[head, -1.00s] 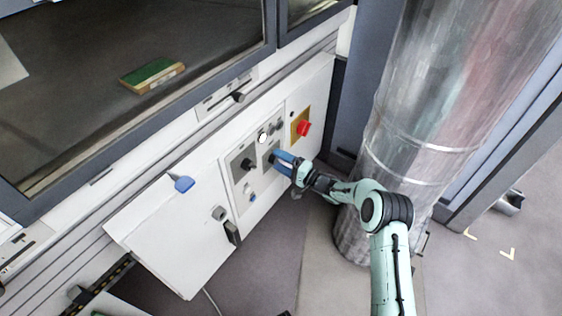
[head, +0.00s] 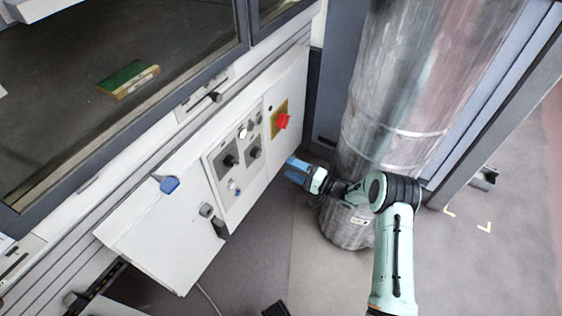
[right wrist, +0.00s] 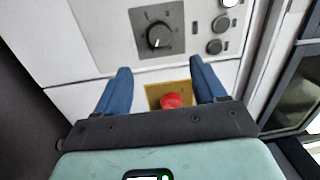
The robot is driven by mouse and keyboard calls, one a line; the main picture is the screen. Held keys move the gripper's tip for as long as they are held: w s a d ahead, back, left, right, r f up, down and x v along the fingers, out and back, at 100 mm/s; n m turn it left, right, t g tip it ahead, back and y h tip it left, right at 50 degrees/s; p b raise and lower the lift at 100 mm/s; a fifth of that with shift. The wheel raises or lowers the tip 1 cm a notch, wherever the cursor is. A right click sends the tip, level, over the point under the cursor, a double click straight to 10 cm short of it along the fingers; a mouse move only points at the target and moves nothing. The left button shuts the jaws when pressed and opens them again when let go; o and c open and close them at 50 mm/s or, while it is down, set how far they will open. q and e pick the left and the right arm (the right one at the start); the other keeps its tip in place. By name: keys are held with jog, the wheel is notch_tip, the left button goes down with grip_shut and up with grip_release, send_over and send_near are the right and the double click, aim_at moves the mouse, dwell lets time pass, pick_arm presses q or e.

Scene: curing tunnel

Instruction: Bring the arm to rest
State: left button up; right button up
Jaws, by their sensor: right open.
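My right gripper (head: 293,171) has blue fingers and is open and empty. In the head view it hangs in front of the lower right part of the white control panel (head: 150,238), apart from it. In the right wrist view the two blue fingers of the gripper (right wrist: 160,84) stand wide apart, with a red knob on a yellow plate showing between them. The pale green right arm (head: 393,250) reaches in from the lower right, bent at the elbow. My left gripper is not in view.
A large metal duct (head: 405,95) stands close behind my right arm. A green-topped block (head: 128,79) lies behind the window. Floor at the right is open.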

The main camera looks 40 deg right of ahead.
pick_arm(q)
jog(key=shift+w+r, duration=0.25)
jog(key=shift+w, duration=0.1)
pick_arm(e)
jog(key=shift+s+d+f, duration=0.1)
jog(key=shift+s+d, duration=0.2)
jog(key=shift+s, duration=0.3)
